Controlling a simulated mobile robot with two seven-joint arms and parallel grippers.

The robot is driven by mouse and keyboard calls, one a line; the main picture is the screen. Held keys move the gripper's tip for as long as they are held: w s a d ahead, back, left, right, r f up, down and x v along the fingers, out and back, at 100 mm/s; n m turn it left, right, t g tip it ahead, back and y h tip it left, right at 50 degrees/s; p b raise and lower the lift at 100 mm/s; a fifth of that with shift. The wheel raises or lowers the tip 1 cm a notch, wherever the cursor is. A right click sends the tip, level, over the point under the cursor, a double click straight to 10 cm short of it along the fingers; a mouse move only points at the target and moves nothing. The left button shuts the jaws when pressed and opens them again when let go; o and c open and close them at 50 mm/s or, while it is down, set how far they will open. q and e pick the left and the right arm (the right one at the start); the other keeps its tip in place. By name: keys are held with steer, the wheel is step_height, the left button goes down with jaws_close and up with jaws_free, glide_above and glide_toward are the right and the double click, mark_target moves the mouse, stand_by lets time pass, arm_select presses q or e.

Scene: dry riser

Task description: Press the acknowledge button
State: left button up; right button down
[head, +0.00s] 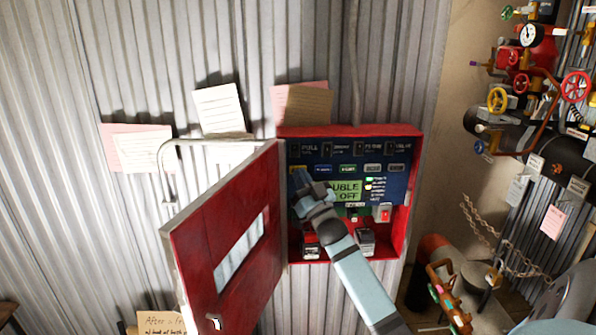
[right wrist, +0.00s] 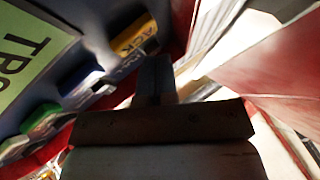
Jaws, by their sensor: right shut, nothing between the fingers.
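The acknowledge button is a yellow key marked ACK (right wrist: 134,36) in the right wrist view, at the upper middle. In the head view it shows as a small yellow patch (head: 297,168) at the left of the panel's button row. My right gripper (head: 300,180) is shut and empty, its tip just below the yellow key in the head view. In the right wrist view the fingers (right wrist: 154,75) point towards the panel, just right of and below the key. I cannot tell whether they touch it. My left gripper is not in view.
The red cabinet (head: 413,160) is on a corrugated wall, its door (head: 195,225) swung open to the left. Blue (right wrist: 82,76) and green (right wrist: 42,121) keys sit beside the ACK key. A lit green display (head: 346,190) is right of my gripper. Pipes and valves (head: 575,85) stand far right.

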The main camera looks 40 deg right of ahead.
steer(key=shift+a, duration=0.1)
steer(key=shift+s+a+p, duration=0.35)
steer(key=shift+s+a, duration=0.4)
steer(key=shift+s, duration=0.2)
steer(key=shift+s+a+p, duration=0.3)
steer(key=shift+s+a, duration=0.45)
steer(key=shift+s, duration=0.2)
steer(key=a+f+g, duration=0.1)
steer(key=a+f, duration=0.1)
steer(key=f, duration=0.2)
steer(key=s+a+f+g+y, duration=0.1)
steer(key=a+f, duration=0.1)
steer(key=f, duration=0.2)
steer(key=a+f+n+g+y, duration=0.1)
steer(key=a+f, duration=0.1)
steer(key=f, duration=0.1)
steer(key=shift+s+a+f, duration=0.3)
steer(key=shift+a+f, duration=0.1)
steer(key=s+a+f+n+g+y, duration=0.3)
steer(key=s+a+f+g, duration=0.7)
steer(key=s+a+f, duration=1.2)
step_height(320, 180, down, 4)
steer(key=shift+s+a+f+n+g+y, duration=0.2)
steer(key=shift+s+a+n+g+y, duration=0.15)
steer(key=shift+s+y, duration=0.55)
steer(key=shift+d, duration=0.15)
